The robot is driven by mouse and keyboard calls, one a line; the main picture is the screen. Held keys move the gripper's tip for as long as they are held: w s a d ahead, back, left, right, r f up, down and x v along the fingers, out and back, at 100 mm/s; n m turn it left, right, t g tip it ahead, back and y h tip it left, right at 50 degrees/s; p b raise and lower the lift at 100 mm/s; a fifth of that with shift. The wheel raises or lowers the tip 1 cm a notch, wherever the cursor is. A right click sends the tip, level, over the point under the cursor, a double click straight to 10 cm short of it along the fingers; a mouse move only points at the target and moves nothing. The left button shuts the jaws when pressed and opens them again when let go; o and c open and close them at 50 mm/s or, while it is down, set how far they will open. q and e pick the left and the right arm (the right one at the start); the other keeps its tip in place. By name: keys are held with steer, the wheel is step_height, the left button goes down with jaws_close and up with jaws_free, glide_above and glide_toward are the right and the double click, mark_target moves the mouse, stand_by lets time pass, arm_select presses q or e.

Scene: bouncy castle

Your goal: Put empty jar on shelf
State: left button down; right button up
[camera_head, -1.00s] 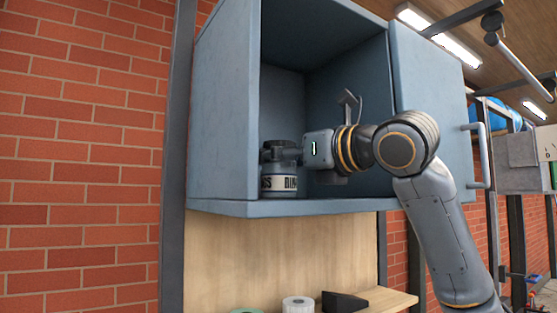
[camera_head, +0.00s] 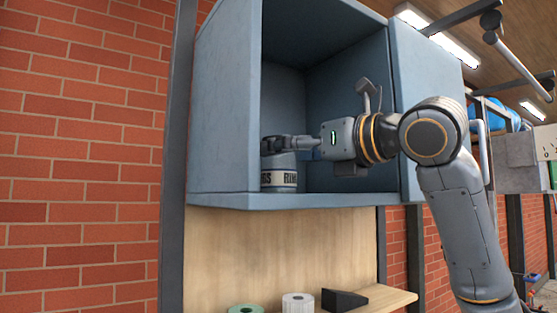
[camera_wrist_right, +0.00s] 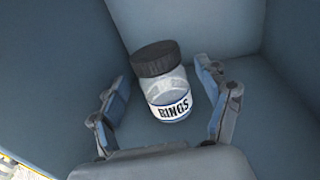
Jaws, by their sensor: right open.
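The jar (camera_head: 279,176) stands on the floor of the blue-grey wall cabinet (camera_head: 225,200), near its left wall. It looks clear, with a dark lid and a white label; in the right wrist view the jar (camera_wrist_right: 168,88) reads "RINGS" and looks empty. My right gripper (camera_head: 272,145) reaches into the cabinet from the right, over the upper part of the jar. In the right wrist view its fingers (camera_wrist_right: 166,110) are spread apart, one on each side of the jar, with gaps between. My left gripper is not in view.
The cabinet door (camera_head: 428,115) stands open at the right, behind my right arm. The cabinet's right part is free. Below, a wooden ledge (camera_head: 392,298) holds a green roll (camera_head: 246,309), a white roll (camera_head: 298,303) and a black wedge (camera_head: 343,299).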

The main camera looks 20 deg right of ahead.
steer(key=b+v, duration=0.1)
steer(key=v, duration=0.7)
steer(key=shift+s+d+b, duration=0.15)
steer(key=shift+s+b, duration=0.2)
